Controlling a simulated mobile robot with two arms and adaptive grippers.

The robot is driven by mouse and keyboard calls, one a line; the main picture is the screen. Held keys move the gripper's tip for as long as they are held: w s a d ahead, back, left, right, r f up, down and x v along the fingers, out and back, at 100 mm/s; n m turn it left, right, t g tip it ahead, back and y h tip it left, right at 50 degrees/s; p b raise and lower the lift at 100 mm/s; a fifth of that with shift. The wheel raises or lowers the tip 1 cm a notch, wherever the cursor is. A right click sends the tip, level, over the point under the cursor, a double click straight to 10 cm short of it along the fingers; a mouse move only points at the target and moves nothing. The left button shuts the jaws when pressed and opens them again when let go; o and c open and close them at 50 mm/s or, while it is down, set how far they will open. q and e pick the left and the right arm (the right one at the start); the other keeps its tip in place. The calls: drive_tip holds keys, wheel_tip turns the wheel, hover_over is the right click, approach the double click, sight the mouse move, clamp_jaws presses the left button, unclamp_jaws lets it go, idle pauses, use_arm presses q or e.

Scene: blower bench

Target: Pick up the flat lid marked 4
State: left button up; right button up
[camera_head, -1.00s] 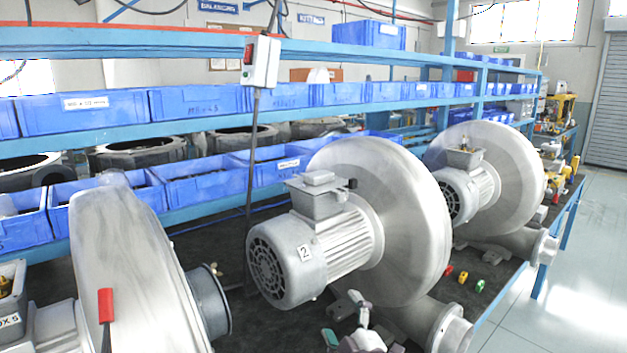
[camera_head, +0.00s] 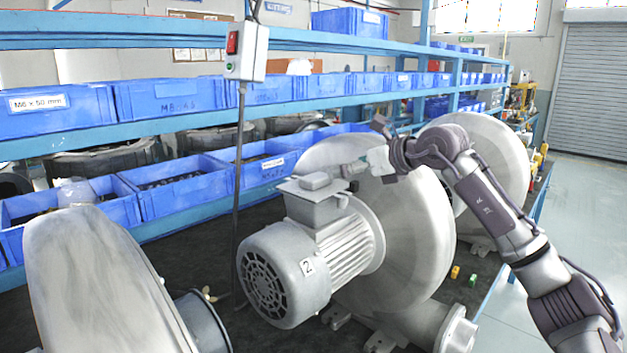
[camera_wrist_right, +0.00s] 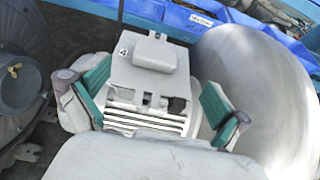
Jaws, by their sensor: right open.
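A flat grey lid (camera_wrist_right: 126,73) with a small dark "4" and a raised block lies on the terminal box of the motor marked 2 (camera_head: 315,250). The same lid shows in the head view (camera_head: 297,187), where its mark cannot be read. My right gripper (camera_wrist_right: 155,103) is open and empty, with one green-padded finger on each side of the box in the wrist view. My left gripper is not in view.
The big blower housing (camera_head: 420,235) stands just right of the motor. Another housing (camera_head: 90,280) fills the lower left. A hanging switch box (camera_head: 246,52) and its cable hang in front of the blue bins (camera_head: 185,185). Small yellow and green pieces (camera_head: 464,276) lie on the bench.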

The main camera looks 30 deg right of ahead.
sight(317, 176)
drive_tip(key=p+x, duration=0.1)
drive_tip(key=x, duration=0.4)
drive_tip(key=shift+a, duration=0.1)
drive_tip(key=p+x, duration=0.3)
drive_tip(key=x, duration=0.2)
drive_tip(key=shift+s+a+f, duration=0.1)
drive_tip(key=shift+s+f, duration=0.05)
drive_tip(key=shift+s, duration=0.05)
drive_tip(key=shift+w+f, duration=0.2)
drive_tip(key=shift+w, duration=0.05)
drive_tip(key=shift+s, duration=0.15)
drive_tip(key=c, duration=1.2)
drive_tip(key=shift+r, duration=0.1)
drive_tip(key=shift+c, duration=0.3)
drive_tip(key=shift+r, duration=0.1)
